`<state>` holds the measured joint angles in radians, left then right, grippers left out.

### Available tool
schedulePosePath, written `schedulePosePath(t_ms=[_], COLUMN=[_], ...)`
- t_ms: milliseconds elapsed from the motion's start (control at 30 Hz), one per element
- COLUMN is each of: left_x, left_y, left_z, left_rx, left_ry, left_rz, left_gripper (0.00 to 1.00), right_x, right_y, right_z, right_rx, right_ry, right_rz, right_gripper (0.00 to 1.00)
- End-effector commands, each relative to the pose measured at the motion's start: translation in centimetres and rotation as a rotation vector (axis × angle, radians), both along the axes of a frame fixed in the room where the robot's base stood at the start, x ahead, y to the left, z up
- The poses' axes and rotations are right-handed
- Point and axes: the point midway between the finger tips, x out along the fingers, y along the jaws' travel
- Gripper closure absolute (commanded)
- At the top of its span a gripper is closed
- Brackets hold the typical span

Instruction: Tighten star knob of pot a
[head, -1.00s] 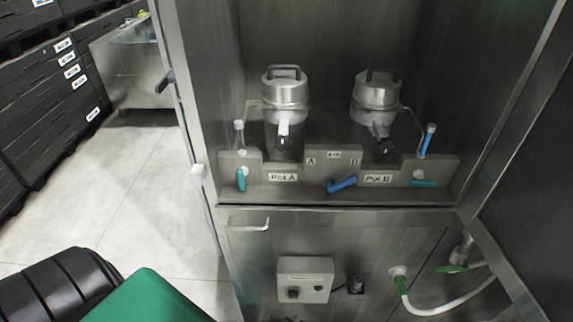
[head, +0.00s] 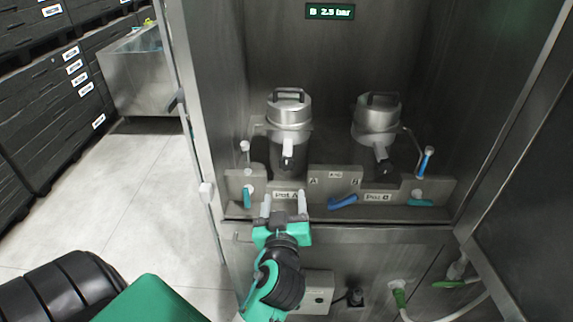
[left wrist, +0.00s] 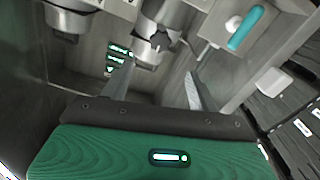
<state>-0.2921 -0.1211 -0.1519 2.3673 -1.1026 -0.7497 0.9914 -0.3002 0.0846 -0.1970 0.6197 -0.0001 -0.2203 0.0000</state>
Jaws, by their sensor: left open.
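Pot A (head: 289,108), a steel canister with a lidded top and a looped handle, stands at the left in the cabinet, behind a ledge labelled "Pot A" (head: 288,195). A pale part (head: 288,149) sticks out at its front. A white-topped upright rod (head: 245,148) stands to the left of the pot. My left gripper (head: 284,198) is open and empty in front of the label, below the pot. In the left wrist view its fingers (left wrist: 158,80) point toward pot A (left wrist: 160,28). My right gripper is not in view.
A blue lever (head: 343,202) and teal levers (head: 247,197) sit along the ledge. A display (head: 330,11) reads 2.5 bar. The cabinet's left post and right door bound the space.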

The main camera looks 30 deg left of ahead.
Motion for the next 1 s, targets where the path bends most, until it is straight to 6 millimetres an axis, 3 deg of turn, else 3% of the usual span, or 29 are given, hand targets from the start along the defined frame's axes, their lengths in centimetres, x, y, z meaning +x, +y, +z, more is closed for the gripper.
schedulePosePath(t_ms=[200,500,700,1000], left_x=[4.1,8.8,10.1,10.3], left_y=[2.5,5.3,6.2,6.3], left_z=[0.7,0.3,0.1,-0.1], left_rx=[0.006,0.004,0.003,0.001], left_ry=[0.001,0.003,0.004,0.003], left_rz=[-0.001,-0.001,-0.001,-0.001], left_gripper=[0.39,0.39,0.39,0.39], right_x=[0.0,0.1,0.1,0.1], right_y=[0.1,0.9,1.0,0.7], right_z=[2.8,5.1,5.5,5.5], right_rx=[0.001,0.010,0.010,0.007], right_ry=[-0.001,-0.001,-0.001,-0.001], right_rz=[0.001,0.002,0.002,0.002], right_gripper=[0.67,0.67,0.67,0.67])
